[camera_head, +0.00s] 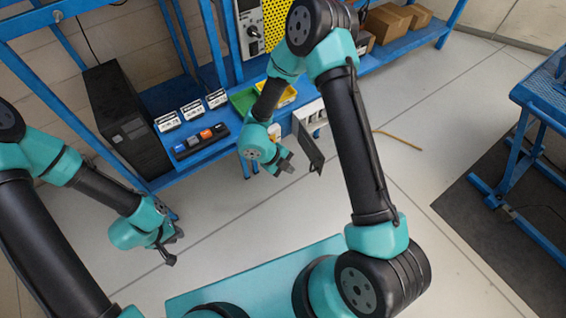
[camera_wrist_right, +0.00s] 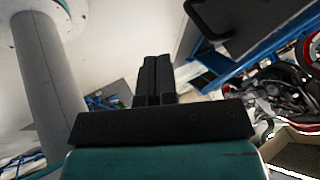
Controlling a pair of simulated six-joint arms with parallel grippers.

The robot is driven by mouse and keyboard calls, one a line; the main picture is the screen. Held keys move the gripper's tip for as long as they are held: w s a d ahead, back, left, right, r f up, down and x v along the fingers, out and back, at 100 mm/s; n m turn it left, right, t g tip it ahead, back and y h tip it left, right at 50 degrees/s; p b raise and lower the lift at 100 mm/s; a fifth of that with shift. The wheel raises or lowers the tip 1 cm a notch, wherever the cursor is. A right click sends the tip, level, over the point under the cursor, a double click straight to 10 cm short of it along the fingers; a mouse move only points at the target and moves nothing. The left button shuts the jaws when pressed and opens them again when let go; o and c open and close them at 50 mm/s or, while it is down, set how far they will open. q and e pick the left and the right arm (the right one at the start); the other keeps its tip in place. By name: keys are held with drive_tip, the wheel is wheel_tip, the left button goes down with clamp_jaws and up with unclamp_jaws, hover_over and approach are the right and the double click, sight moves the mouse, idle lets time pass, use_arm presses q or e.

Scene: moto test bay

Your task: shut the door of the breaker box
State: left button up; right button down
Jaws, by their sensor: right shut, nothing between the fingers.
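The breaker box (camera_head: 312,115) is a pale box at the front edge of the blue bench in the head view, partly hidden behind my right arm. Its dark door (camera_head: 308,148) stands open, jutting out from the box toward the floor side. My right gripper (camera_head: 287,163) is shut and empty, just left of the door with a small gap. In the right wrist view its fingers (camera_wrist_right: 155,78) are together, and a dark panel (camera_wrist_right: 228,15), which looks like the door, is at upper right. My left gripper (camera_head: 174,248) is open and empty over the floor at lower left.
Cardboard boxes (camera_head: 386,22) stand at the back.

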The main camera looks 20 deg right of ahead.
drive_tip(key=d+f, duration=0.3)
drive_tip(key=d, duration=0.3)
drive_tip(key=shift+d+f, duration=0.15)
drive_tip(key=shift+f, duration=0.15)
